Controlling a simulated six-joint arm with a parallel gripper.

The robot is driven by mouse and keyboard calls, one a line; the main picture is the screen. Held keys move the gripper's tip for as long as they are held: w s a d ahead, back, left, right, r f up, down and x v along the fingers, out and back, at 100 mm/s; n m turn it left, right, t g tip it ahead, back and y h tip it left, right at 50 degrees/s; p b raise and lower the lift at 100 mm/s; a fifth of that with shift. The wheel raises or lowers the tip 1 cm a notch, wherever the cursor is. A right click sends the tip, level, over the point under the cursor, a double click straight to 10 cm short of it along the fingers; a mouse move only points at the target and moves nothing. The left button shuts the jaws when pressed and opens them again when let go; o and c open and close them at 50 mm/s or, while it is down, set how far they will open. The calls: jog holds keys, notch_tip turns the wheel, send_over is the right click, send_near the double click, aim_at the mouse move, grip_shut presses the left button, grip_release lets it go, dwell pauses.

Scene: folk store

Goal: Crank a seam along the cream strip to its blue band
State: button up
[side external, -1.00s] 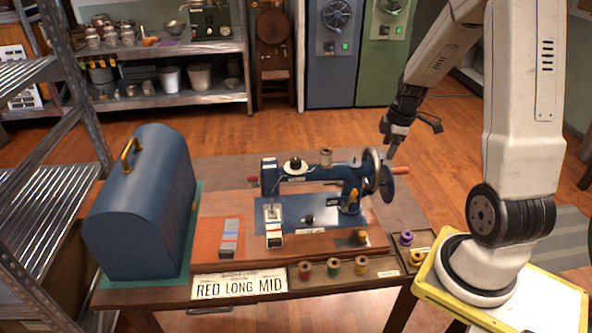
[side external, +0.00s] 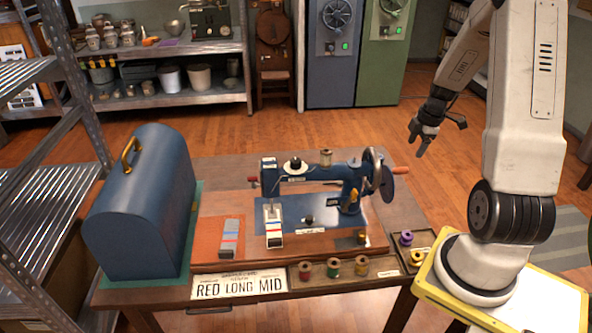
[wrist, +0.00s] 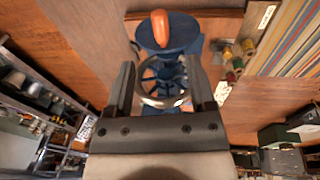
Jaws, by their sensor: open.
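The blue sewing machine (side external: 318,178) stands on a wooden base on the table. Its handwheel (side external: 374,170) is at the right end, with an orange crank handle (side external: 400,169) pointing right. The cream strip (side external: 273,222) lies under the needle end, with coloured bands near its front; their exact place under the needle is too small to tell. My gripper (side external: 417,148) is open and empty in the air, above and right of the crank handle. In the wrist view the crank handle (wrist: 160,27) and wheel (wrist: 163,78) show beyond and between my open fingers (wrist: 162,88), apart from them.
A blue domed case (side external: 145,205) stands further left. Air around my gripper is clear.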

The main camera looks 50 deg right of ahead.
aim_at(405, 168)
jog(key=shift+w+d+f, duration=0.1)
jog(key=shift+w+f, duration=0.15)
jog(key=shift+f, duration=1.2)
jog(key=shift+w+f, duration=0.3)
jog(key=shift+f, duration=1.2)
jog(key=shift+w+d+f, duration=0.1)
jog(key=shift+w+f, duration=0.15)
jog(key=shift+f, duration=1.2)
jog(key=shift+f, duration=0.1)
jog(key=c, duration=0.9)
jog(key=shift+c, duration=0.2)
